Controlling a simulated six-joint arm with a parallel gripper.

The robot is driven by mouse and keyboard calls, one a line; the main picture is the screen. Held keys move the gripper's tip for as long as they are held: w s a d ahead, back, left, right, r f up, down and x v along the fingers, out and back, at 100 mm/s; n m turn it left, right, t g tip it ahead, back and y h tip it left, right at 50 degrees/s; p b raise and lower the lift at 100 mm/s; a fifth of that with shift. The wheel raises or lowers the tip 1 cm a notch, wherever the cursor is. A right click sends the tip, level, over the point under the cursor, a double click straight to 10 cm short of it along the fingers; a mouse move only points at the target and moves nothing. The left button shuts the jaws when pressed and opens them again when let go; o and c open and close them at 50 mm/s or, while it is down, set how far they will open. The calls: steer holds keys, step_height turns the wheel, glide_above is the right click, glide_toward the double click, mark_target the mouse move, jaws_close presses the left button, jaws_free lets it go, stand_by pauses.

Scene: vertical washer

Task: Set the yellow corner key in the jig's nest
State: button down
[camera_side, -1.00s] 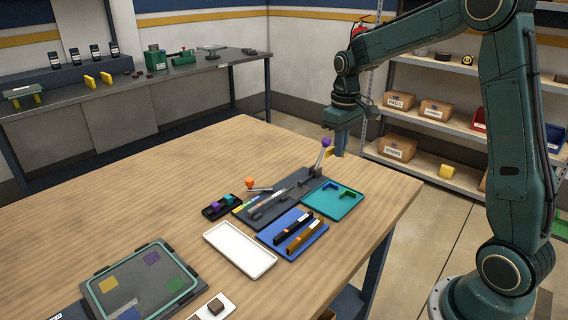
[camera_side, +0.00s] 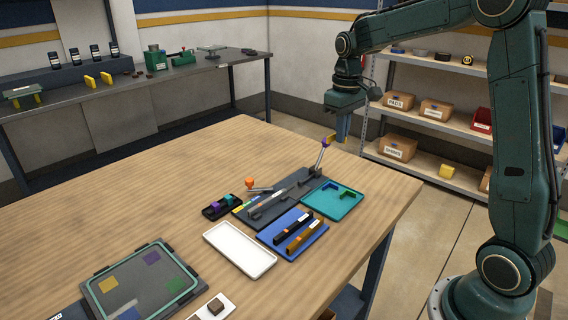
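The yellow corner key (camera_side: 331,138) is at the fingertips of my gripper (camera_side: 341,137), which looks shut on it. It is in the air over the far right part of the table, just by the purple knob of an upright lever (camera_side: 324,150) in the picture. The jig looks to be the dark grey plate (camera_side: 272,212) with a grey bar lying along it. The orange-knobbed lever (camera_side: 250,183) lies low at its far left. The nest is too small to make out.
A teal tray (camera_side: 345,208) holds a blue and a green corner key. A blue tray (camera_side: 313,237) holds a black and an orange bar. A white tray (camera_side: 240,248) is empty. A small black tray (camera_side: 209,214) holds coloured blocks.

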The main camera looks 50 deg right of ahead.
steer(key=shift+w+f, duration=0.1)
glide_above(299, 191)
step_height(299, 191, down, 11)
steer(key=shift+f+n, duration=0.2)
steer(key=shift+n, duration=0.1)
steer(key=shift+f, duration=0.25)
steer(key=shift+f, duration=3.2)
steer(key=shift+f, duration=0.35)
steer(key=c, duration=1.2)
jaws_free()
steer(key=shift+o, duration=0.2)
steer(key=shift+r, duration=0.1)
